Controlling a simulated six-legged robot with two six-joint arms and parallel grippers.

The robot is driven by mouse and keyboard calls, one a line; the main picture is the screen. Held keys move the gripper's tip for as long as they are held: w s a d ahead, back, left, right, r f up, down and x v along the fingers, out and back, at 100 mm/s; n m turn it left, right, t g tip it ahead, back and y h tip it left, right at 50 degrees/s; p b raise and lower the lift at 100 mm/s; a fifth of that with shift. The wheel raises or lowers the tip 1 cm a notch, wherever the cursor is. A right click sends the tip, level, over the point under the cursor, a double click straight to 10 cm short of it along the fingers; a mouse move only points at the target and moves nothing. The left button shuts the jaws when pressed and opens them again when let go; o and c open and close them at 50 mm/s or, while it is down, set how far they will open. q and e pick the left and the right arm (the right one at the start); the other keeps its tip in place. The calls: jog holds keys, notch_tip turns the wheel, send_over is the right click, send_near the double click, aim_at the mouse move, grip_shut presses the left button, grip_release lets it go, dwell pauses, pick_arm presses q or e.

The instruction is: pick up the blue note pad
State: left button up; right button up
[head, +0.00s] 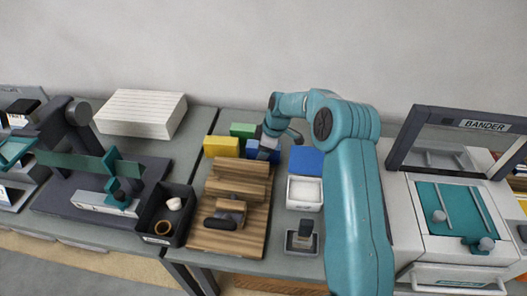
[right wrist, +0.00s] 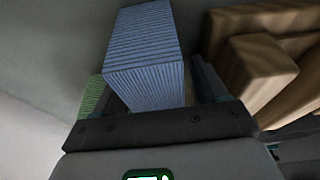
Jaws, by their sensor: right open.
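The blue note pad (head: 252,149) stands at the back of the middle table, beside the green pad (head: 243,130) and the yellow pad (head: 221,146). My right gripper (head: 268,146) is over it and hides part of it. In the right wrist view the blue note pad (right wrist: 146,60) shows ridged page edges and lies between the fingers of my open right gripper (right wrist: 158,90). I cannot tell whether either finger touches it. The green pad (right wrist: 92,97) shows at its left. My left gripper is not in view.
A wooden stepped rack (head: 238,185) stands just in front of the pads; its brown wood also fills the right of the wrist view (right wrist: 255,65). An open white box with a blue lid (head: 305,162) is to the right. A black bin (head: 160,215) and a bander machine (head: 455,200) flank the area.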

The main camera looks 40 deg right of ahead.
jog(key=shift+f+b, duration=0.15)
jog(key=shift+b, duration=0.15)
jog(key=c, duration=1.1)
jog(key=shift+c, duration=0.2)
